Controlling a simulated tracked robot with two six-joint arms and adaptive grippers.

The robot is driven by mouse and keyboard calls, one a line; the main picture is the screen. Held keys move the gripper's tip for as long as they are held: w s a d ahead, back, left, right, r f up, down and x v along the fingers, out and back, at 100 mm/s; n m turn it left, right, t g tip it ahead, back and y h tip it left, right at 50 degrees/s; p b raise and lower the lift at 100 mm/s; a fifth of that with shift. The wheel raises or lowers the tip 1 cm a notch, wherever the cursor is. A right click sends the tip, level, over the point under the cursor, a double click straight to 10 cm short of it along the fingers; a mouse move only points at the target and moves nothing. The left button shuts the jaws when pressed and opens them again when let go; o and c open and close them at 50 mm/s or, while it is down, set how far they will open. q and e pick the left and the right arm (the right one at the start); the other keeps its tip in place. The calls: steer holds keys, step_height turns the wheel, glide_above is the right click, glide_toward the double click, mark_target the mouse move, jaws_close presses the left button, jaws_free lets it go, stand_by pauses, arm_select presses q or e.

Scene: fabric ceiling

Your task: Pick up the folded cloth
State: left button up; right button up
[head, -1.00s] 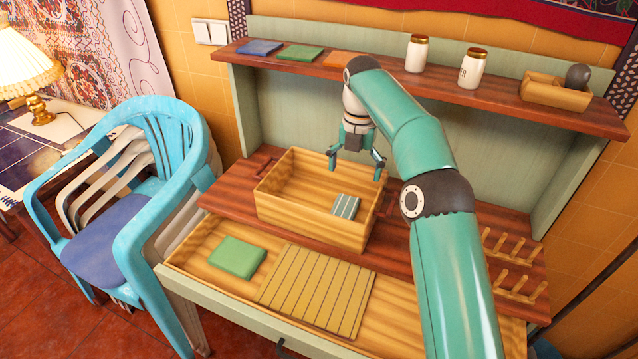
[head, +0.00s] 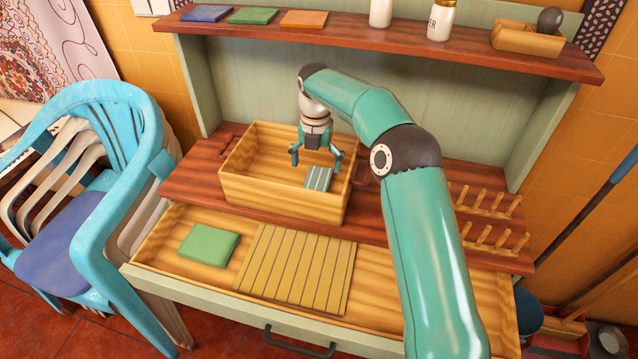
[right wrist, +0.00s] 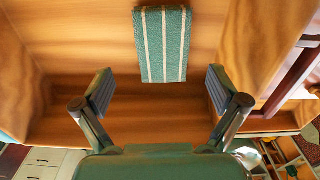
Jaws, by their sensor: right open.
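The folded cloth (head: 318,178) is teal-green with pale stripes and lies inside the wooden box (head: 250,188), toward its right side. In the right wrist view the cloth (right wrist: 163,45) lies flat on the box floor, ahead of the fingertips and roughly centred between them. My right gripper (head: 315,162) is open and empty, over the box close to the cloth, its fingers pointing down. It also shows in the right wrist view (right wrist: 160,90), with both fingers apart and not touching the cloth. My left gripper is not in view.
The box walls surround the cloth. In front, an open drawer holds a green folded piece (head: 208,245) and a slatted mat (head: 297,268). A peg rack (head: 490,220) stands to the right. A shelf (head: 390,43) with jars runs above. A blue chair (head: 85,200) stands at left.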

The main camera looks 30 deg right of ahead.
mark_target(318, 178)
steer(key=shift+d+f, duration=0.2)
steer(key=shift+f, duration=2.5)
steer(key=shift+s, duration=0.1)
steer(key=shift+c, duration=0.2)
steer(key=c, duration=1.2)
